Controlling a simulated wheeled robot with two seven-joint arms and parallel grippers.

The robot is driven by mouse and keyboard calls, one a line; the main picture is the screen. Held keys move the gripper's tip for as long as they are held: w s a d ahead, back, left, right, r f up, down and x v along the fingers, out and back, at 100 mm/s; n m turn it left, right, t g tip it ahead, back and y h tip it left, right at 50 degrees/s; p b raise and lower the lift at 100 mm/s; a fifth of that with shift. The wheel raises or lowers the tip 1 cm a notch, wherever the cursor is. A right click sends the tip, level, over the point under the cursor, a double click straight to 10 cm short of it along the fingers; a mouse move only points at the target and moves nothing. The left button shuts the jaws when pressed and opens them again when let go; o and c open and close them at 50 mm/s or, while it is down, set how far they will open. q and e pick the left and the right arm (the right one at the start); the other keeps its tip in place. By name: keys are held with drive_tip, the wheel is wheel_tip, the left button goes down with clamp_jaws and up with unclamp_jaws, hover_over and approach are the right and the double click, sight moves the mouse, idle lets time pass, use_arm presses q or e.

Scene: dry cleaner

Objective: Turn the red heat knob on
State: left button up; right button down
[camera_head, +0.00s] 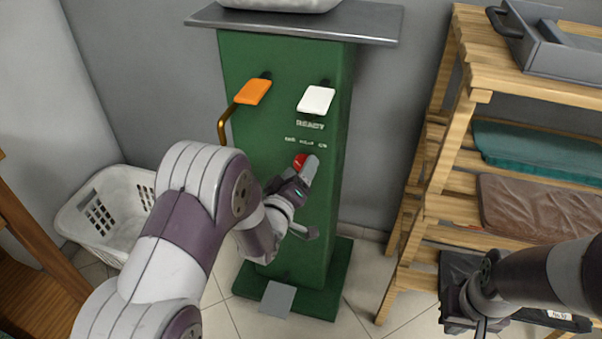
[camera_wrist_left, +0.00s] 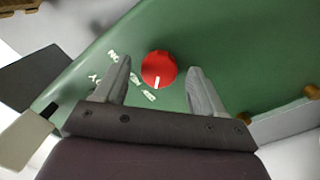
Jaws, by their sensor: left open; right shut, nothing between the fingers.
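The red heat knob (camera_head: 299,161) is on the front of the green machine column (camera_head: 290,65), below small white lettering. My left gripper (camera_head: 308,170) is at the knob and partly covers it in the head view. In the left wrist view the round red knob (camera_wrist_left: 158,66) appears between the two open, spread fingers of my left gripper (camera_wrist_left: 160,72), with a gap visible on each side. The knob's white mark points toward the bottom of that view. Whether a finger touches it cannot be told. My right gripper (camera_head: 462,307) is low at the right, away from the machine, and empty.
An orange paddle (camera_head: 253,92) and a white paddle (camera_head: 316,99) stick out above the knob. A grey pedal (camera_head: 278,299) is at the machine's foot. A white laundry basket (camera_head: 108,212) stands left. A wooden shelf (camera_head: 462,100) with folded cloth stands right.

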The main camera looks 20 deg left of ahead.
use_arm(q)
drive_tip(key=shift+w, duration=0.7)
drive_tip(key=c, duration=1.1)
drive_tip(key=shift+o, duration=0.2)
drive_tip(key=shift+m, duration=0.3)
drive_tip(key=m+p, duration=0.1)
drive_tip(key=m, duration=0.7)
drive_tip(key=m+y+p, duration=0.1)
drive_tip(key=m, duration=0.7)
drive_tip(key=shift+s+g+p, duration=0.1)
drive_tip(key=shift+g+p, duration=0.25)
drive_tip(key=shift+g, duration=0.05)
drive_tip(key=shift+m, duration=0.4)
